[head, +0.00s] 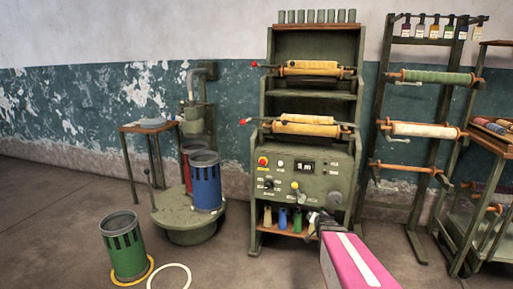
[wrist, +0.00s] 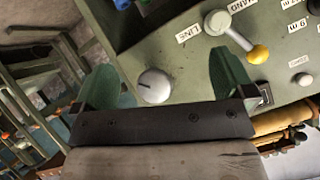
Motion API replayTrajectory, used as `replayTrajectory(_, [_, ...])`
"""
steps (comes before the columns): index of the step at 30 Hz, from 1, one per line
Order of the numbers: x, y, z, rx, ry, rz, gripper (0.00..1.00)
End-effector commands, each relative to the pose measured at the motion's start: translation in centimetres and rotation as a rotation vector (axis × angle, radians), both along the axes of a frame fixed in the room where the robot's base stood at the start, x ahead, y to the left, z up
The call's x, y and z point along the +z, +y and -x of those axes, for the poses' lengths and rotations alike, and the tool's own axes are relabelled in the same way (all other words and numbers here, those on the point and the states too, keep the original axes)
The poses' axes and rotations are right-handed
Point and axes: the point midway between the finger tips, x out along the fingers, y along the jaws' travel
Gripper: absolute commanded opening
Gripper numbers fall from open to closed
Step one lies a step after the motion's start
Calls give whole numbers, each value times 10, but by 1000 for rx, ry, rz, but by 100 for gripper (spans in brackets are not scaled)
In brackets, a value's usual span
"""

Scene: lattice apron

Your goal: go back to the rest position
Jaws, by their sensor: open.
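My gripper (wrist: 165,85) shows in the wrist view with its two green fingers apart and nothing between them. Behind the gap is the green control panel of the machine (wrist: 180,75), with a round grey-white knob (wrist: 154,86) seen between the fingers. A yellow-tipped lever (wrist: 258,53) is at the upper right, beyond the right finger. In the head view my pink arm reaches from the lower right to the lower right part of the machine (head: 340,170). The fingers are too small there to make out.
A blue can (head: 205,182) and a red can (head: 188,150) stand on a round base (head: 180,215). A green can (head: 125,248) stands on the floor by a yellow ring (head: 148,272) and a white ring (head: 172,278). A roller rack (head: 380,110) stands right. Floor at left is clear.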

Motion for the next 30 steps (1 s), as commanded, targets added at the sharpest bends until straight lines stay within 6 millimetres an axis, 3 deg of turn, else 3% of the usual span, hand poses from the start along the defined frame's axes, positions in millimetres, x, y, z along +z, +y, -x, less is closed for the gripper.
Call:
replayTrajectory(1, [0,15,15,38,81,15,100])
replayTrajectory(9, [-8,74,97,261,536,90,100])
replayTrajectory(15, [0,104,162,425,825,129,100])
replayTrajectory(18, [5,112,185,483,921,138,100])
replayTrajectory(23, [10,118,201,526,996,143,100])
replayTrajectory(30, [10,118,203,531,1004,142,100])
